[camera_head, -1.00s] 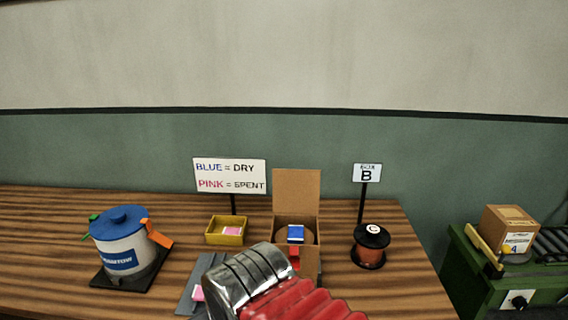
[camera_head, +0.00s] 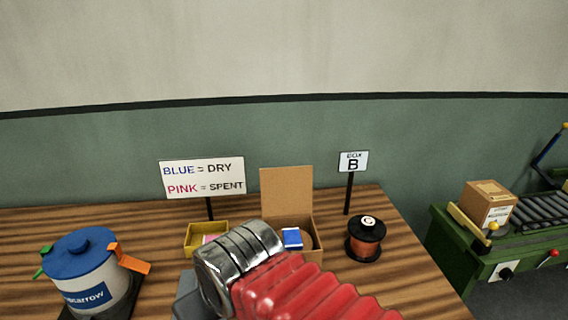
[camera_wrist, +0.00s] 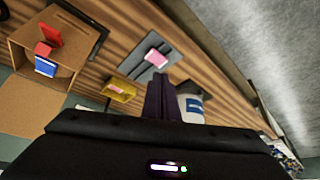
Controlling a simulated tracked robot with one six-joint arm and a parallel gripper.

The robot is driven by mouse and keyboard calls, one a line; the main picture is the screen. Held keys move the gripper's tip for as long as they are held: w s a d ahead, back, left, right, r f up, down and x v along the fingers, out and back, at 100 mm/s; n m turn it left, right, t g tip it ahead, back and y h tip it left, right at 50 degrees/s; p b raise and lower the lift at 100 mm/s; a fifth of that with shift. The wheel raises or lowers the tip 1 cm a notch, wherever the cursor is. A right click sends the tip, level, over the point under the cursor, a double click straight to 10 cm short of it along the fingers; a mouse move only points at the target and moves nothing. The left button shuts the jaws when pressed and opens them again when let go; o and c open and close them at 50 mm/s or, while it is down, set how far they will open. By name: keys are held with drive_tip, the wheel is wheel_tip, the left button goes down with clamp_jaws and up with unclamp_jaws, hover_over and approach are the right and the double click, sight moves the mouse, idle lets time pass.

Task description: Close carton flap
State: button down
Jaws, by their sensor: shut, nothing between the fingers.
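The open brown carton (camera_head: 302,221) stands on the bench with its tall back flap (camera_head: 286,191) upright. A blue-and-white packet (camera_head: 292,238) sits inside it, by a round spool edge. The wrist view shows the carton (camera_wrist: 78,53) at upper left, its large flap (camera_wrist: 45,105) spread toward the bottom, the blue packet (camera_wrist: 46,67) and a red piece (camera_wrist: 44,48) near its opening. My gripper (camera_wrist: 161,84) is shut and empty in the wrist view, apart from the carton and to its right.
A yellow tray (camera_head: 191,240) and a sign stand left of the carton. A white canister (camera_head: 88,272) with a blue lid is at far left. A copper spool (camera_head: 366,238) and the B sign (camera_head: 353,162) stand at right. A grey mat (camera_wrist: 176,57) holds a pink packet (camera_wrist: 156,58).

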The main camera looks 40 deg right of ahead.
wheel_tip(320, 180, up, 15)
drive_tip(key=m+t+h, duration=0.1)
drive_tip(key=m+h, duration=0.4)
drive_tip(key=m, duration=0.2)
hover_over(286, 189)
drive_tip(key=w+d, duration=0.1)
drive_tip(key=d, duration=0.1)
drive_tip(key=shift+w+a+f, duration=0.15)
drive_tip(key=shift+a, duration=0.1)
drive_tip(key=shift+f, duration=0.1)
drive_tip(key=shift+w+d+f, duration=0.25)
drive_tip(key=shift+w+f, duration=0.15)
drive_tip(key=shift+f, duration=1.1)
drive_tip(key=shift+w+d+f, duration=0.25)
drive_tip(key=shift+w+f, duration=0.15)
drive_tip(key=shift+f, duration=1.05)
drive_tip(key=shift+w+d+f, duration=0.25)
drive_tip(key=shift+w+f, duration=0.15)
drive_tip(key=shift+f, duration=1.1)
